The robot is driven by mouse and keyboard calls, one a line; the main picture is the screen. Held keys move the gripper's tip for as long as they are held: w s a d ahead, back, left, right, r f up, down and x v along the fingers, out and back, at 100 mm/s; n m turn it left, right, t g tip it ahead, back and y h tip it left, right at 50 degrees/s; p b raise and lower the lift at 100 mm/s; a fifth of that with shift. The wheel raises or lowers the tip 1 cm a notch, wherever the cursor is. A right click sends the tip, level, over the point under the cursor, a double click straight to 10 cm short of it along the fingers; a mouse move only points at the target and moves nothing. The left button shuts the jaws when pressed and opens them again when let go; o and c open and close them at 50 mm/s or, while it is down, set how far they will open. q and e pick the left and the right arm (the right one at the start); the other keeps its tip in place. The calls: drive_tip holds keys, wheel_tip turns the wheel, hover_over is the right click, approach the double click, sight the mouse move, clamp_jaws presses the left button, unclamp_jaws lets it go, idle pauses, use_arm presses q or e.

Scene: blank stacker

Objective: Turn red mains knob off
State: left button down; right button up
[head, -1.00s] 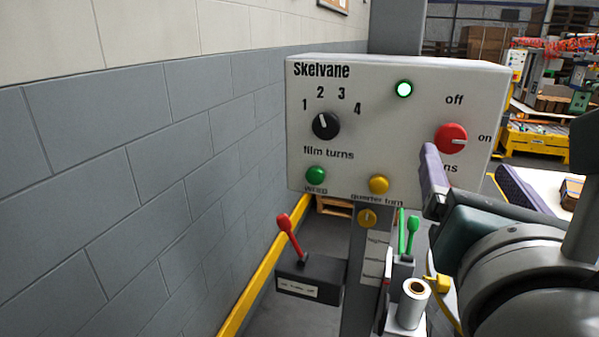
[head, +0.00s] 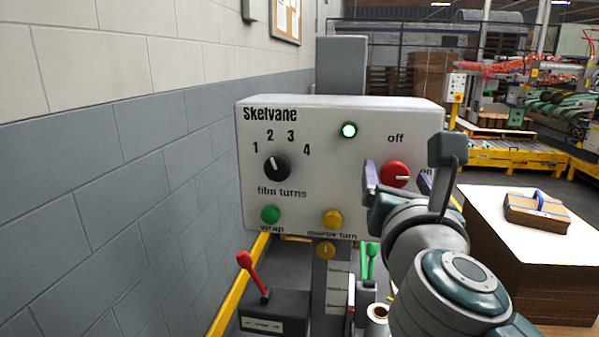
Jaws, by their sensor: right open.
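The red mains knob (head: 393,171) is on the right part of the white Skelvane panel (head: 330,130). Its white pointer line points right, toward the "on" label, which is partly covered; "off" is printed above the knob. My right gripper (head: 398,183) is open in front of the panel. One purple-grey finger shows left of the knob and the other to its right. I cannot tell whether either finger touches it. The gripper body hides the knob's lower edge and the label below. My left gripper is not in view.
The panel also has a black film turns knob (head: 277,167), a green wrap button (head: 270,214) and a yellow quarter turn button (head: 332,218). Red (head: 251,270) and green (head: 369,257) levers stand below. A block wall is left, a cardboard stack (head: 525,240) right.

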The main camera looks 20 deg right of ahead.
clamp_jaws()
idle(0.4)
drive_tip(key=shift+n, duration=0.3)
drive_tip(key=n+p, duration=0.2)
drive_tip(key=n, duration=0.1)
drive_tip(key=shift+r, duration=0.1)
drive_tip(key=n+p, duration=0.1)
drive_tip(key=n, duration=0.3)
drive_tip(key=shift+a+n+p, duration=0.1)
drive_tip(key=shift+n+p, duration=0.3)
drive_tip(key=n+p, duration=0.2)
drive_tip(key=n, duration=0.3)
drive_tip(key=shift+w, duration=0.1)
drive_tip(key=shift+a+f+n+p, duration=0.15)
drive_tip(key=shift+n+p, duration=0.4)
drive_tip(key=shift+n, duration=1.65)
drive_tip(key=shift+f, duration=0.1)
